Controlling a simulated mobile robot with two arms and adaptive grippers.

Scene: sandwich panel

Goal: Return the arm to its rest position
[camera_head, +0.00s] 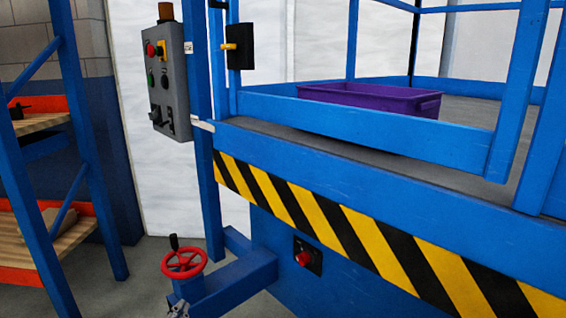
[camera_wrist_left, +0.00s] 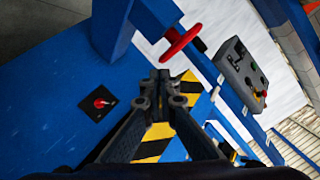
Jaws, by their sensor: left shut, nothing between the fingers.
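My left gripper (camera_wrist_left: 160,82) shows in the left wrist view, its fingers closed together with nothing between them. In the head view only its tip (camera_head: 179,310) shows at the bottom edge, just below the red handwheel (camera_head: 184,260). The handwheel also shows in the left wrist view (camera_wrist_left: 183,45), beyond the fingertips and apart from them. My right gripper is in neither view.
A blue platform with a striped edge (camera_head: 330,222) fills the right side, with a purple crate (camera_head: 375,98) on it. A grey control box (camera_head: 165,80) hangs on a post. A red button (camera_head: 304,258) sits low. Shelving (camera_head: 75,130) stands at left.

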